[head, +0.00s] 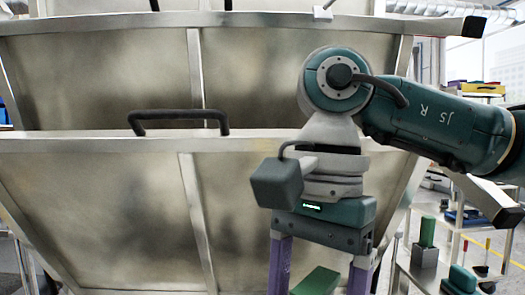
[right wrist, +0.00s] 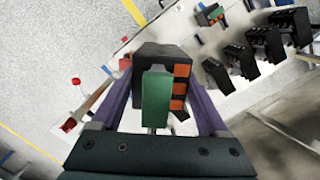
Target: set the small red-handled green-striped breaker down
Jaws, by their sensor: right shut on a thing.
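My right gripper (head: 320,285) points down in the head view, its purple fingers on both sides of a green part (head: 315,282) of the breaker. In the right wrist view the fingers are shut on the breaker (right wrist: 153,58), a dark block with a green piece (right wrist: 155,97) facing the camera and orange-red patches along its right side. A red handle cannot be told clearly. The breaker's lower end is cut off in the head view. In the wrist view it covers the surface behind it, and I cannot tell whether it touches anything. My left gripper is not in view.
A large metal-framed panel with a black handle (head: 178,121) fills the head view's left and middle. A shelf cart at the right holds a green-topped block (head: 427,232). The wrist view shows several black breakers (right wrist: 264,42) on a pale surface and a small green-and-red item (right wrist: 212,13).

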